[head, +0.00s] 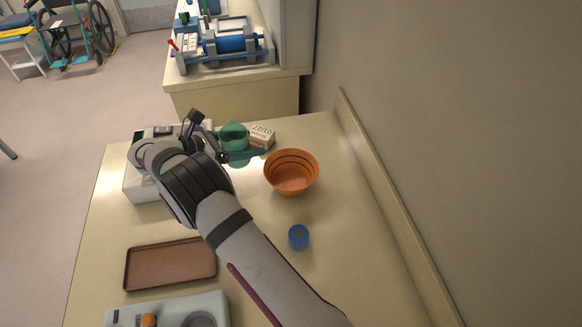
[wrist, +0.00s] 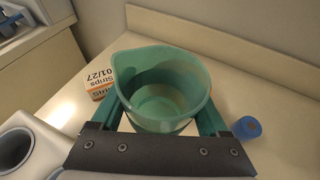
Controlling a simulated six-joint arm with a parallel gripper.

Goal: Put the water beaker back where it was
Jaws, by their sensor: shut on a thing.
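The water beaker (head: 234,134) is a translucent green cup with a pouring lip. It is upright at the far part of the counter in the head view, partly hidden by my arm. In the wrist view the beaker (wrist: 163,85) fills the middle, between green finger pads that press on both its sides. My gripper (head: 238,157) is shut on it. I cannot tell whether its base touches the counter or hangs just above it. I cannot make out water inside.
A strips box (head: 262,136) stands right behind the beaker. An orange bowl (head: 291,173) and a blue cap-like piece (head: 298,237) lie nearer. A white device (head: 143,184) is to the left. A brown tray (head: 170,264) lies in front. A wall bounds the right side.

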